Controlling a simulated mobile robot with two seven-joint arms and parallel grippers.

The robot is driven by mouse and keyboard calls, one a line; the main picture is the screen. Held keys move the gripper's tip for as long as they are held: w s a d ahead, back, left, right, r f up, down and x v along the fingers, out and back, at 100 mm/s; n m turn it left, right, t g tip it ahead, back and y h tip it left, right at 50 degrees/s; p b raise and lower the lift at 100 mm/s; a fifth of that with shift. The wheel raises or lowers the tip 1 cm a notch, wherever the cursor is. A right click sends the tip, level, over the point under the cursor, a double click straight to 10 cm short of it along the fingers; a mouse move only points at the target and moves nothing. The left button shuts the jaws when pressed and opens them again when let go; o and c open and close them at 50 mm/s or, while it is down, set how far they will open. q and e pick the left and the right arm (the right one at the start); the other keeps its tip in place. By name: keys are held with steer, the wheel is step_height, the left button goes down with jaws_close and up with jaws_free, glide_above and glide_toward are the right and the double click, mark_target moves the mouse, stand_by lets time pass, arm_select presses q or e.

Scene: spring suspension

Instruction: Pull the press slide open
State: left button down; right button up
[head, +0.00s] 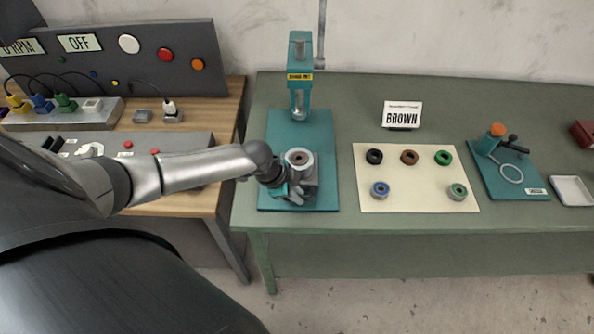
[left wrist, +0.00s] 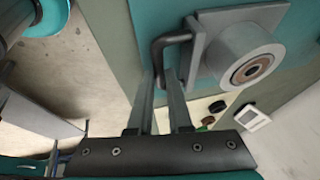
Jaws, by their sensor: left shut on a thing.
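The teal press (head: 300,95) stands upright at the back of its teal base plate (head: 325,140), with a yellow label on its column. The press slide (head: 308,186) is a grey block in front of the column, carrying a round pale cup (head: 299,158) with a brownish ring inside. My left gripper (head: 284,187) is at the slide's front left, partly hidden by my own wrist. In the left wrist view my left gripper (left wrist: 163,85) has its fingers around the slide's dark bent handle (left wrist: 161,48), shut on it. The slide (left wrist: 243,17) and cup (left wrist: 243,60) are beside it. My right gripper is not in view.
A cream mat (head: 415,190) with several coloured rings lies to the right, below a "BROWN" sign (head: 402,115). Further right are a teal fixture (head: 505,175) and a white tray (head: 573,191). A wooden bench (head: 228,105) with a control panel (head: 130,58) stands left.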

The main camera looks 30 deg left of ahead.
arm_select(q)
steer(key=c, duration=1.2)
jaws_free()
steer(key=shift+c, duration=0.2)
steer(key=o, duration=0.4)
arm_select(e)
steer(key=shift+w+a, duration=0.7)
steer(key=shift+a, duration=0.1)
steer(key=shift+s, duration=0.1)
arm_select(q)
steer(key=shift+s+a+r, duration=0.15)
steer(key=shift+a+r, duration=0.05)
steer(key=shift+r, duration=0.35)
steer(key=p+v, duration=0.1)
steer(key=v, duration=1.3)
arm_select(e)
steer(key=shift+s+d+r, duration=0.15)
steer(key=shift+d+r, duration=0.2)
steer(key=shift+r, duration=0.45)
